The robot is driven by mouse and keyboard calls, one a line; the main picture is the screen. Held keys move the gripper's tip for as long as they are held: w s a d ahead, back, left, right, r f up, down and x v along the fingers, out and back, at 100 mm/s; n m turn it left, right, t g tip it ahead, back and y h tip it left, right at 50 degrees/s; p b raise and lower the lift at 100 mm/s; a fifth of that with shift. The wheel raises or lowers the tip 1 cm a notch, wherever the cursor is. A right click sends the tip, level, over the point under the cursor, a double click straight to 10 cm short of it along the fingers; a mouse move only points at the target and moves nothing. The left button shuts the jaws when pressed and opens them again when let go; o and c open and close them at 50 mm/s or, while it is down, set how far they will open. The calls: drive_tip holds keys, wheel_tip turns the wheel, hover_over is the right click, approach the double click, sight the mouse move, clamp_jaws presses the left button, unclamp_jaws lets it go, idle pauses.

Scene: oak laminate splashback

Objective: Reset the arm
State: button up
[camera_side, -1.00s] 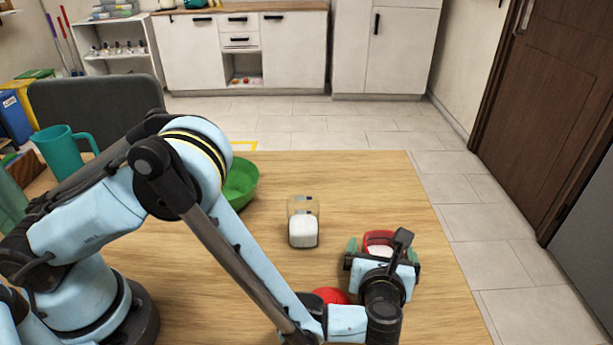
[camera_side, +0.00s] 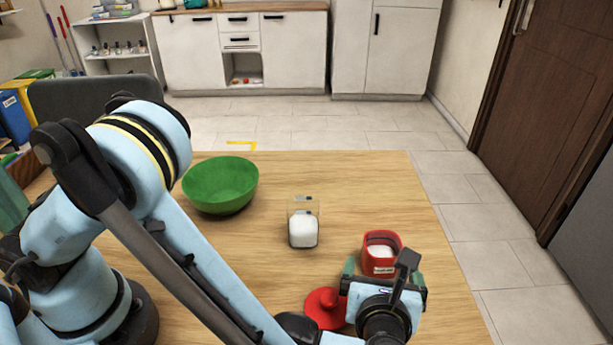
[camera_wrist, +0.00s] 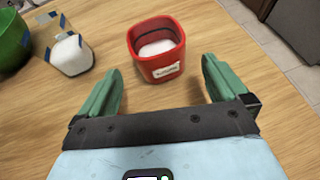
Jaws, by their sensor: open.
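My gripper (camera_wrist: 163,88) is open and empty, its two green fingers spread apart. In the side view my gripper (camera_side: 385,272) is at the right front of the table, just nearer than a red canister (camera_side: 382,255). The canister stands upright and open, with white contents and a label on its front. In the wrist view the canister (camera_wrist: 157,62) lies ahead of the fingertips, not between them. The upper arm links are folded back at the left of the side view.
A red lid (camera_side: 324,305) lies on the table left of my gripper. A clear container of white contents (camera_side: 303,229) stands mid-table, with a green bowl (camera_side: 221,185) behind it to the left. The table's right side beyond the canister is clear.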

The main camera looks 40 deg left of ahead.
drive_tip(key=shift+w+n+g+h, duration=0.15)
drive_tip(key=shift+n+g+h, duration=0.25)
drive_tip(key=shift+g+h, duration=0.45)
drive_tip(key=shift+d+r+n+g+h, duration=0.1)
drive_tip(key=shift+d+n+g+h, duration=0.1)
drive_tip(key=shift+n+g+h, duration=0.35)
drive_tip(key=shift+s+a+r+n+g+h, duration=0.2)
drive_tip(key=shift+r+n+g+h, duration=0.1)
drive_tip(key=shift+g+h, duration=0.3)
drive_tip(key=s+a+r+n, duration=0.1)
drive_tip(key=a+r+n, duration=0.2)
drive_tip(key=a+n, duration=0.2)
drive_tip(key=a+r+n+h, duration=0.1)
drive_tip(key=a+r+n, duration=0.2)
drive_tip(key=a+n, duration=0.3)
drive_tip(key=s+a+r+n+g+h, duration=0.1)
drive_tip(key=a+r+n, duration=0.2)
drive_tip(key=a+n, duration=0.3)
drive_tip(key=shift+s+a+r+n, duration=0.15)
drive_tip(key=shift+a, duration=0.4)
drive_tip(key=shift+s+a+r+n, duration=0.1)
drive_tip(key=shift+s+a+r, duration=0.05)
drive_tip(key=shift+a, duration=0.4)
drive_tip(key=s+a+n+t, duration=0.1)
drive_tip(key=s+a+n, duration=0.3)
drive_tip(key=n, duration=0.5)
drive_tip(key=shift+s+a+r+n+h, duration=0.3)
drive_tip(key=shift+s+a+r, duration=0.1)
drive_tip(key=shift+a, duration=0.7)
